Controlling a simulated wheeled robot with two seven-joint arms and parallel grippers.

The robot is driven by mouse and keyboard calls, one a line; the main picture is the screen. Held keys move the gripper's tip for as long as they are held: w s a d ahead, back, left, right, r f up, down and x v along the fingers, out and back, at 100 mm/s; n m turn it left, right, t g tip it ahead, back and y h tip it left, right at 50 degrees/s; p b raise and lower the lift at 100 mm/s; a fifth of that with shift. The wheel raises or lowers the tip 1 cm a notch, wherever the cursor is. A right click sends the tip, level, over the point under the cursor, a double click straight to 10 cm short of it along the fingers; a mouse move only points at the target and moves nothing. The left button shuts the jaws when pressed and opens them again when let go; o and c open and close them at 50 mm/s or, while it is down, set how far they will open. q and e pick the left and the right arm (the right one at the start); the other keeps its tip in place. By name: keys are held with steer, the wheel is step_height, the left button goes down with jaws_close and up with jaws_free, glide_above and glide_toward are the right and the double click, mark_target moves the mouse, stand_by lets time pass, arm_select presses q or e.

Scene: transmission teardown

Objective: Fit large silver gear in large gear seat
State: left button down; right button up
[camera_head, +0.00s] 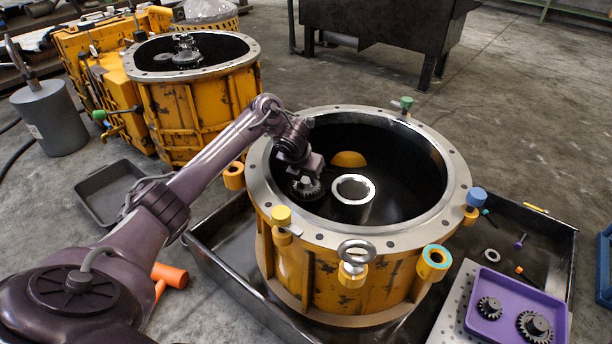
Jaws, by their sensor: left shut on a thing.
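My left gripper (303,178) reaches down inside the yellow housing (345,285), near the left inner wall. It is shut on the large silver gear (308,189), which looks dark grey in the shade, with teeth around its edge. The gear is low in the housing, left of a bright silver ring (353,200) standing on the dark floor. I cannot tell whether the gear touches the floor or a seat. The large gear seat cannot be made out; the gear and gripper may hide it. My right gripper is not in view.
Coloured clamps and an eye ring (357,250) stand around the housing's flange. A purple tray (476,325) with two gears lies at the right front. A dark drip tray (222,270) is under the housing. Another yellow housing (205,110) stands behind left. A grey bin (100,196) lies left.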

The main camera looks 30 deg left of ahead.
arm_select(q)
steer(key=shift+f, duration=0.1)
stand_by(0.3)
steer(key=c, duration=0.9)
jaws_free()
steer(key=shift+c, duration=0.2)
steer(key=shift+f, duration=0.15)
